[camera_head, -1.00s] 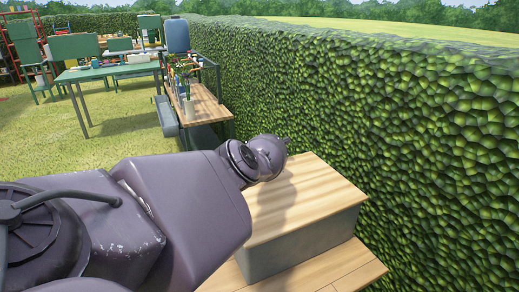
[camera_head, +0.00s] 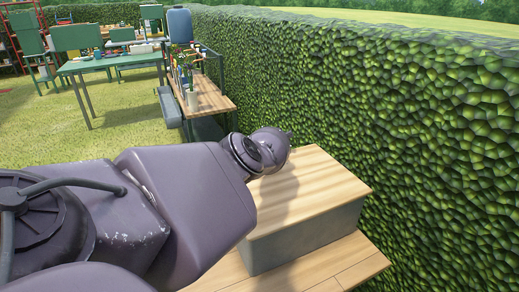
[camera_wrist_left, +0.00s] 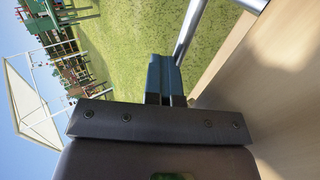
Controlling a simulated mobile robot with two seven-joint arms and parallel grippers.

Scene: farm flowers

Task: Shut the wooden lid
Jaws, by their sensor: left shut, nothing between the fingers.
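The wooden lid (camera_head: 318,187) lies flat on top of a grey box (camera_head: 300,240) in the head view, with no gap visible along its front edge. My left arm reaches in from the left and covers the lid's left part. Its gripper is hidden in the head view. In the left wrist view my left gripper (camera_wrist_left: 166,72) has its dark fingers together with nothing between them. A pale wooden surface (camera_wrist_left: 280,95) is close on the right there, probably the lid. I cannot tell whether the fingers touch it. My right gripper is not in view.
The box stands on a wooden plank top (camera_head: 340,266) beside a tall hedge (camera_head: 400,110) on the right. A wooden bench with plants (camera_head: 207,98) and a green table (camera_head: 105,66) stand further back. Open grass (camera_head: 125,135) lies at the left.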

